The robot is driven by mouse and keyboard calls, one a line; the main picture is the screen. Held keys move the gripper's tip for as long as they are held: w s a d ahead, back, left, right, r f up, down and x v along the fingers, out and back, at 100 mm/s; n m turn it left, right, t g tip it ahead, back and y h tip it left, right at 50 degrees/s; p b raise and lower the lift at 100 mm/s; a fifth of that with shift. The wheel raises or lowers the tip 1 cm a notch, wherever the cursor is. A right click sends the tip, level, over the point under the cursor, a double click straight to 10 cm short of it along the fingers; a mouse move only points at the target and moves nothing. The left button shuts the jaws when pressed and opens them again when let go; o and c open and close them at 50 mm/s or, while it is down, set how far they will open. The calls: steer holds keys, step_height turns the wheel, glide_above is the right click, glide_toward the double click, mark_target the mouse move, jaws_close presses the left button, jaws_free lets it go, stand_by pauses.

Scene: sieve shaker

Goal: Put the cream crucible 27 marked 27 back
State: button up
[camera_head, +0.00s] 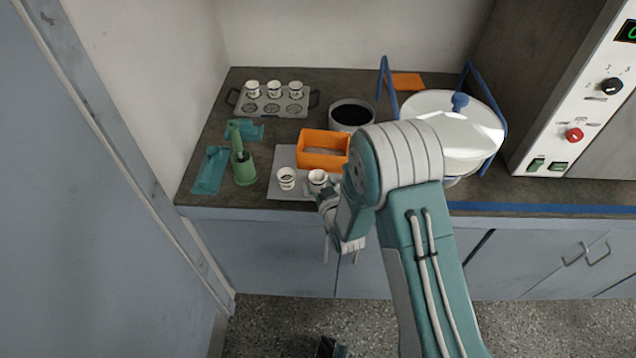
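Two cream crucibles stand near the front of a grey mat (283,157): a left one (287,179) and a right one (318,177). Their markings are too small to read, so I cannot tell which is 27. My gripper (319,191) is right at the right crucible, on its near side. My arm hides part of the gripper, and I cannot tell whether its fingers touch or hold the crucible. A grey rack (272,104) at the back left has three cream crucibles in its back row, including a left one (253,89). Its front-row places look empty.
An orange open box (323,150) sits just behind the right crucible. A dark-filled round pot (351,113) and a white-lidded vessel (455,118) with blue bars stand to the right. A green pestle-like tool and holder (242,165) stand at left. The counter's front edge is close to my gripper.

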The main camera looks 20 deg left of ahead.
steer(key=v, duration=1.2)
steer(key=shift+r, duration=0.1)
steer(key=w+d+r+m+g+h, duration=0.2)
steer(key=d+r+m+h, duration=0.35)
steer(key=d+r, duration=0.95)
steer(key=s+d+r+g+h, duration=0.1)
steer(key=s+d+r, duration=0.2)
steer(key=s, duration=0.3)
steer(key=s+d+r+m+g+h, duration=0.1)
steer(key=s+d+r+g, duration=0.1)
steer(key=s, duration=0.5)
steer(key=s+d+r+g+h, duration=0.2)
steer(key=s+d+r, duration=0.3)
steer(key=s, duration=0.2)
steer(key=shift+r+m, duration=0.35)
steer(key=shift+r, duration=0.05)
